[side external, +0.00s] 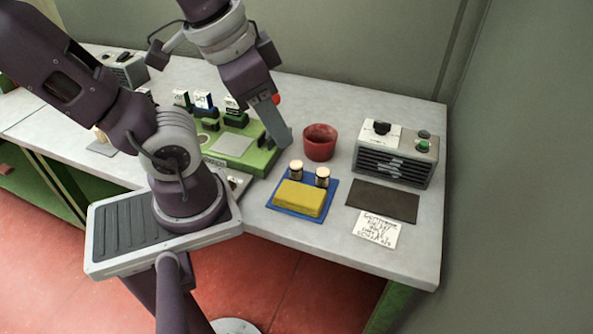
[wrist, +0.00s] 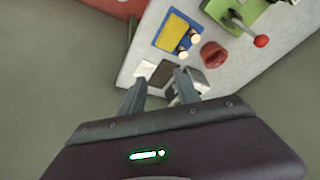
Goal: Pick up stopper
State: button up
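Two small stoppers with pale, cork-coloured tops and dark lower parts stand side by side at the back of a blue tray (side external: 270,207). The left stopper (side external: 296,170) and the right stopper (side external: 322,176) also show in the wrist view, one (wrist: 195,39) a little above the other (wrist: 183,54). My gripper (side external: 284,141) is above the table, behind and to the left of the stoppers, apart from both. In the wrist view my gripper (wrist: 160,77) has its fingers spread with nothing between them. The stoppers' lower ends are partly hidden.
A yellow block (side external: 298,198) lies on the tray before the stoppers. A red cup (side external: 319,142) stands close behind them. A grey box with knobs (side external: 394,158), a dark mat (side external: 383,201) and a written card (side external: 377,230) are right. A green machine (side external: 260,160) is left, with a red-knobbed lever (wrist: 261,40).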

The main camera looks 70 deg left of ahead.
notch_tip(320, 180, down, 6)
jog(key=a+m+g+y, duration=0.3)
jog(key=m+g, duration=0.1)
jog(key=m+t+y, duration=0.4)
jog(key=m+y, duration=0.5)
jog(key=m, duration=0.8)
send_near(297, 168)
jog(key=x, duration=0.4)
jog(key=shift+a+f, duration=0.1)
jog(key=shift+a, duration=0.05)
jog(key=shift+w+a+f+y, duration=0.15)
jog(key=shift+a+f+y, duration=0.05)
jog(key=shift+f+y, duration=0.1)
jog(key=x, duration=0.6)
jog(key=shift+w+a, duration=0.1)
jog(key=shift+a, duration=0.2)
grip_shut()
